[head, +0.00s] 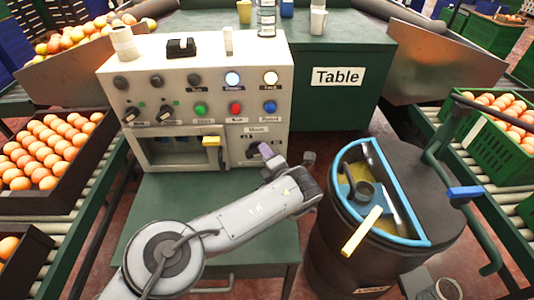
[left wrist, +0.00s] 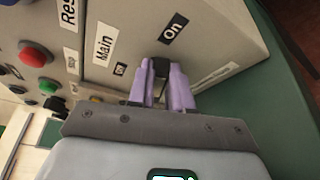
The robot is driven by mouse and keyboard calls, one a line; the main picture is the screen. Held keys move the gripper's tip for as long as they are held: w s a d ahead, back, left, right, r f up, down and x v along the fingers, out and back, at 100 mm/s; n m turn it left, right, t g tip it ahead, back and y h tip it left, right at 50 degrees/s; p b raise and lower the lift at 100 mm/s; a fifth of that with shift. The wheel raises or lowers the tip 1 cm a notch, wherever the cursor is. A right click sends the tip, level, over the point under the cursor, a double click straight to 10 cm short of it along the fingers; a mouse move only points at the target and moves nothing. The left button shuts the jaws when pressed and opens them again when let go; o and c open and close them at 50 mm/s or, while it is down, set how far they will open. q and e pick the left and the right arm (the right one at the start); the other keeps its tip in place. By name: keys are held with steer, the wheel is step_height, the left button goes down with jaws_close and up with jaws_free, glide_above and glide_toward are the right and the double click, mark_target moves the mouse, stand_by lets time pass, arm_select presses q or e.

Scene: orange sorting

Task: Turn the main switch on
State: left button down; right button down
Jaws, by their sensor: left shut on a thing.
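The main switch is a small black knob (left wrist: 161,67) low on the right of the cream control panel (head: 205,60). In the left wrist view it sits between the "On" label (left wrist: 172,28) and a smaller label on its left, below the word "Main". My left gripper (head: 267,150) has reached the panel's lower right, and its purple fingers (left wrist: 162,80) are shut on the knob, one on each side. The fingers and arm hide most of the switch in the head view, and I cannot tell which way it points. My right gripper is not in view.
Red (head: 236,108), green (head: 201,109) and blue (head: 270,107) buttons sit above the switch. A dark barrel (head: 330,245) with a blue rim stands close on the right. Trays of oranges flank both sides.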

arm_select(q)
steer(key=c, duration=1)
jaws_free()
steer(key=shift+a+f, duration=0.15)
steer(key=shift+f, duration=0.05)
steer(key=shift+c, duration=0.2)
steer(key=shift+a, duration=0.1)
steer(key=shift+r, duration=0.1)
steer(key=p+v, duration=0.6)
steer(key=v, duration=0.4)
steer(key=shift+s+p, duration=0.45)
